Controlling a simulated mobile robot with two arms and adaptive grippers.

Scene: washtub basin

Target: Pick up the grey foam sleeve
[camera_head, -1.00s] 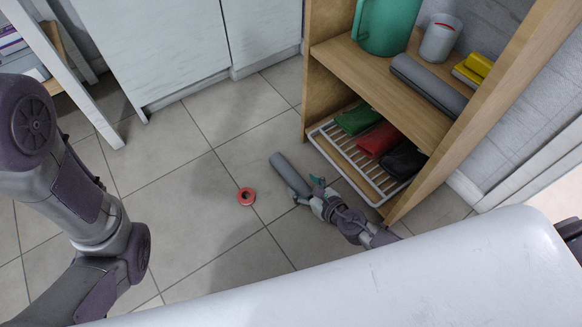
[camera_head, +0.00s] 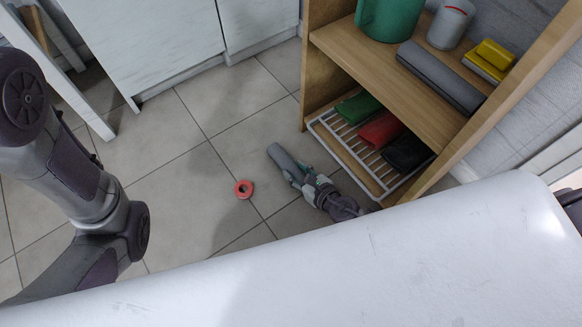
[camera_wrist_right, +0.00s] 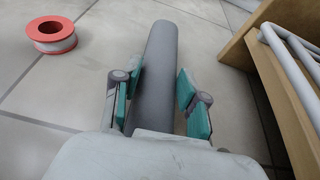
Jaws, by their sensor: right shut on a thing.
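The grey foam sleeve (camera_head: 282,157) is a plain grey cylinder low over the floor tiles, in front of the shelf unit. Whether it touches the floor is unclear. My right gripper (camera_head: 299,178) is shut on its near end. In the right wrist view, the sleeve (camera_wrist_right: 160,55) runs lengthwise away between the teal-padded fingers of the right gripper (camera_wrist_right: 160,92). Its near end is hidden behind the gripper body. My left arm shows at the left of the head view, but its gripper is out of view.
A red-rimmed tape spool (camera_head: 243,189) lies on the floor left of the sleeve. The wooden shelf unit (camera_head: 455,160) stands close on the right, with a white slatted rack (camera_head: 350,157) at its bottom. A darker grey roll (camera_head: 440,78) lies on its upper shelf. Floor tiles to the left are clear.

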